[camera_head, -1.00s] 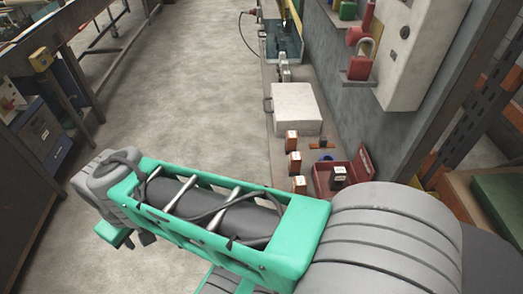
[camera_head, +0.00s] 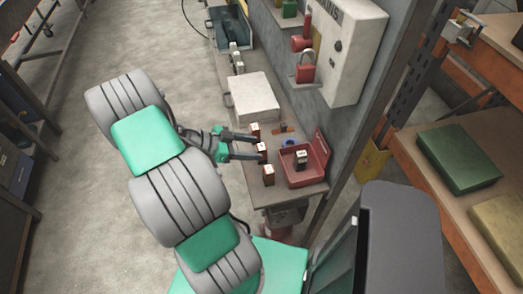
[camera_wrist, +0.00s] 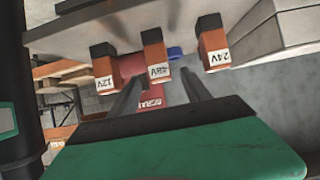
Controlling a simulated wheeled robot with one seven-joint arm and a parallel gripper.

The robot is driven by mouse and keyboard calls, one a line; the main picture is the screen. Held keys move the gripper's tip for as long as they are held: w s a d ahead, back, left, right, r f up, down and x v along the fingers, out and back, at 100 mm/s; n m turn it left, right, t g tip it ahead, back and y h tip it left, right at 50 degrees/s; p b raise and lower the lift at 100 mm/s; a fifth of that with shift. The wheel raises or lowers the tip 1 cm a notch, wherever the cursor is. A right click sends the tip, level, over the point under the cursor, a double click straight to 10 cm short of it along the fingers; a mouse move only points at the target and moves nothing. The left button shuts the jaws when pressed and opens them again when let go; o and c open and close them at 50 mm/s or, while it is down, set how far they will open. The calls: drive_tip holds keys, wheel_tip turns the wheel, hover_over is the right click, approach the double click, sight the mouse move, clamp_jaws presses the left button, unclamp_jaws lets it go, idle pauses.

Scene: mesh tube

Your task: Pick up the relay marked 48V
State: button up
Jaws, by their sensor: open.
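The relay marked 48V (camera_wrist: 154,52) is orange-brown with a white label and stands in the middle of a row of three in the wrist view. The relay marked 12V (camera_wrist: 104,62) is on its left and the relay marked 24V (camera_wrist: 213,45) on its right. In the head view the middle relay (camera_head: 262,153) stands near the bench's left edge, partly beside my fingers. My gripper (camera_head: 258,148) is open and empty, its fingers reaching from the left towards the row. In the wrist view the fingertips (camera_wrist: 160,78) lie either side of the 48V relay's line; contact cannot be told.
A red open box (camera_head: 303,165) with a dark relay inside stands right of the row. A white case (camera_head: 252,97) lies farther back on the bench (camera_head: 290,192). A small blue ring (camera_head: 289,143) lies behind the relays. A wall cabinet (camera_head: 340,45) overhangs the bench's right side.

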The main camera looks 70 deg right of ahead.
sight(262, 146)
drive_tip(key=p+x, duration=0.1)
drive_tip(key=x, duration=0.3)
drive_tip(key=shift+d, duration=0.15)
drive_tip(key=shift+c, duration=0.4)
clamp_jaws()
